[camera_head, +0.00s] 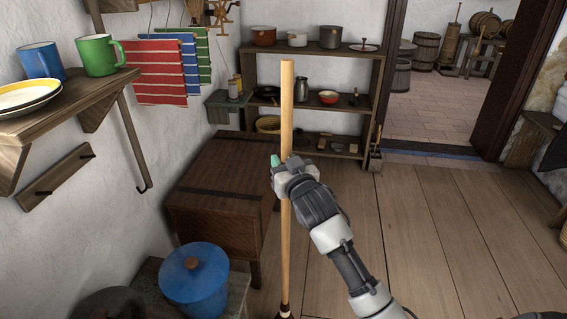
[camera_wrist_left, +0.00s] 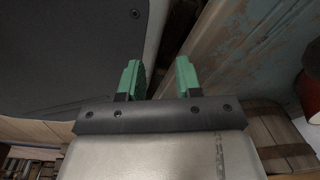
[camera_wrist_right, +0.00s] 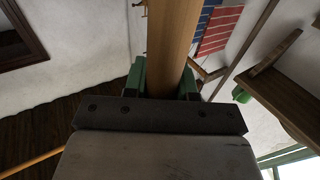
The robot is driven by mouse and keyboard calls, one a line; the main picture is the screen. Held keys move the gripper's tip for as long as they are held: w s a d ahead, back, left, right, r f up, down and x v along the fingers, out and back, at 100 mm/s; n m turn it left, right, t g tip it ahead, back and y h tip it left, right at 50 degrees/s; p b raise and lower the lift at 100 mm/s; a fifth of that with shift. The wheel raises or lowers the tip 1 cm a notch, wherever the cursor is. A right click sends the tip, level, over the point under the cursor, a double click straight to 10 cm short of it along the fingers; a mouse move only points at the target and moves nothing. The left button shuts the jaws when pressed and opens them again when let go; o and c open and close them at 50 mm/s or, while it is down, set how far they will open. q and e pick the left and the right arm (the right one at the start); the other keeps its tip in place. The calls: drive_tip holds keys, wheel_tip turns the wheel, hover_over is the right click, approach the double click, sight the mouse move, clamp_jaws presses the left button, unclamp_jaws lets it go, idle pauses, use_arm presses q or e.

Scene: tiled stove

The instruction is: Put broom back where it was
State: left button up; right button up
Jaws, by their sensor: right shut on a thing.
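The broom (camera_head: 287,110) stands nearly upright in the middle of the head view, its long pale wooden handle in front of the shelves. Its dark lower end is partly cut off by the bottom edge. My right gripper (camera_head: 282,164) is shut around the handle about midway along its visible length. In the right wrist view the handle (camera_wrist_right: 172,40) runs up between the green fingers. My left gripper (camera_wrist_left: 158,70) shows only in the left wrist view, with its green fingers apart and nothing between them.
A wooden chest (camera_head: 215,205) and a blue lidded pot (camera_head: 194,275) stand left of the broom. A wall shelf (camera_head: 60,110) holds mugs and plates. Open shelves (camera_head: 376,85) with pots stand behind. The plank floor (camera_head: 440,230) at right is clear, leading to a doorway.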

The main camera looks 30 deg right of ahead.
drive_tip(key=shift+r, duration=0.2)
drive_tip(key=shift+f, duration=0.15)
use_arm(q)
drive_tip(key=shift+w, duration=0.15)
use_arm(e)
drive_tip(key=o, duration=0.9)
use_arm(q)
drive_tip(key=shift+s, duration=0.2)
use_arm(e)
drive_tip(key=s, duration=0.8)
drive_tip(key=s+a, duration=0.1)
drive_tip(key=s, duration=0.3)
